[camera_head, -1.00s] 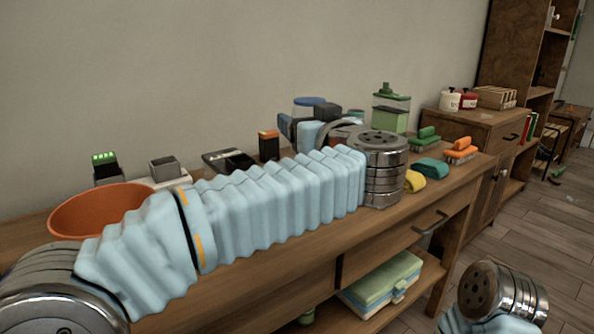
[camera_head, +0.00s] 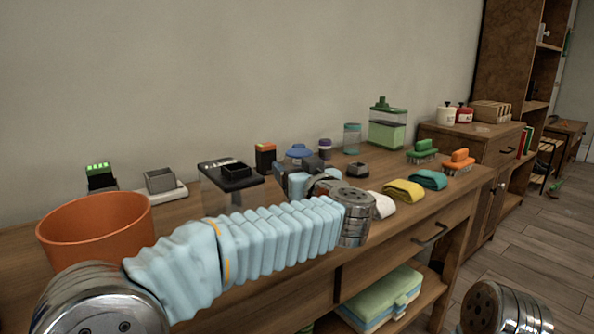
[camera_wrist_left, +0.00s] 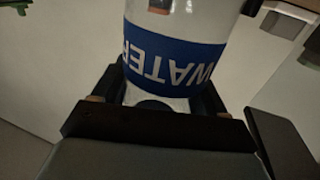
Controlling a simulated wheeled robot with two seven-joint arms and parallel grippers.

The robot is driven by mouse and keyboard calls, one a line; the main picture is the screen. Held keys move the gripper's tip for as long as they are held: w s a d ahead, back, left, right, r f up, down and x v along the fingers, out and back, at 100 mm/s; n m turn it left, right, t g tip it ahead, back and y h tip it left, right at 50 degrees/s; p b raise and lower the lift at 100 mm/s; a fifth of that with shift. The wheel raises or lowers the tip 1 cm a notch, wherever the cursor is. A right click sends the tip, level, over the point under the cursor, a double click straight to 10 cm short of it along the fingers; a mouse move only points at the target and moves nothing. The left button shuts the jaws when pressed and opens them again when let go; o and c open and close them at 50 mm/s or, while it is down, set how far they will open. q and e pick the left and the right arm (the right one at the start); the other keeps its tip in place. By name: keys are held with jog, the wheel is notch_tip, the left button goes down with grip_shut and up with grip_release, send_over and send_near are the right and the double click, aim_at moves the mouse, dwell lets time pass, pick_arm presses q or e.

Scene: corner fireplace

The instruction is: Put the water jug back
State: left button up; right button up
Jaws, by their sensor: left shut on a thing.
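The water jug shows in the left wrist view (camera_wrist_left: 170,60) as a clear body with a blue band reading WATER upside down. In the head view its blue top (camera_head: 299,151) rises behind my left gripper (camera_head: 305,172), beside a black-topped clear device (camera_head: 230,177). My left gripper is shut on the jug; its dark fingers flank the body in the wrist view. My forearm and wrist hide most of the jug in the head view, so I cannot tell whether its base touches the table. My right gripper is out of view.
The wooden table (camera_head: 400,222) carries an orange bucket (camera_head: 100,228) at left. Behind the jug stand a teal-lidded jar (camera_head: 352,139) and a green container (camera_head: 388,127). Folded cloths (camera_head: 403,190) and brushes (camera_head: 459,161) lie right.

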pick_arm(q)
jog(key=o, duration=1.2)
jog(key=shift+f, duration=0.15)
jog(key=v, duration=1.2)
